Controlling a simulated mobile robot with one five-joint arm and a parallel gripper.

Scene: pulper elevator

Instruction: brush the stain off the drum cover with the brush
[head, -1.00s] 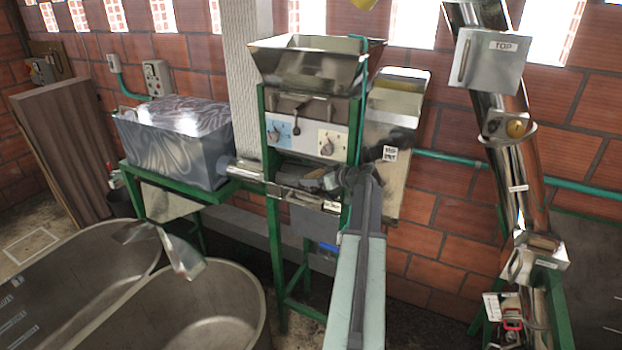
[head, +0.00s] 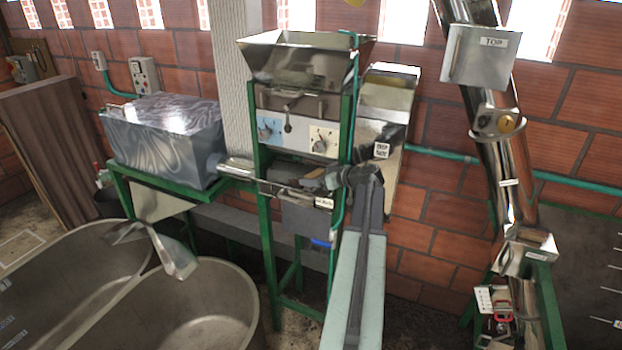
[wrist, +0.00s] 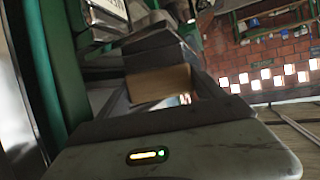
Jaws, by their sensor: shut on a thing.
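The pulper (head: 300,88) stands against the brick wall, with a steel hopper on a green frame. A dark rounded part below its dial panel (head: 322,139) looks like the drum cover (head: 287,172). My gripper (head: 314,183) is at the right end of this part, in front of the machine; I cannot tell whether it touches. In the wrist view a tan block (wrist: 160,84), which looks like the brush, sits between the jaws, and my gripper is shut on it. The bristles are hidden. I cannot make out the stain.
A grey tank (head: 165,145) stands on a green stand at left, above large steel tubs (head: 215,320). A green post (head: 346,135) rises close to my gripper. A steel elevator tube (head: 510,170) stands at right. Brick wall shows between it and the pulper.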

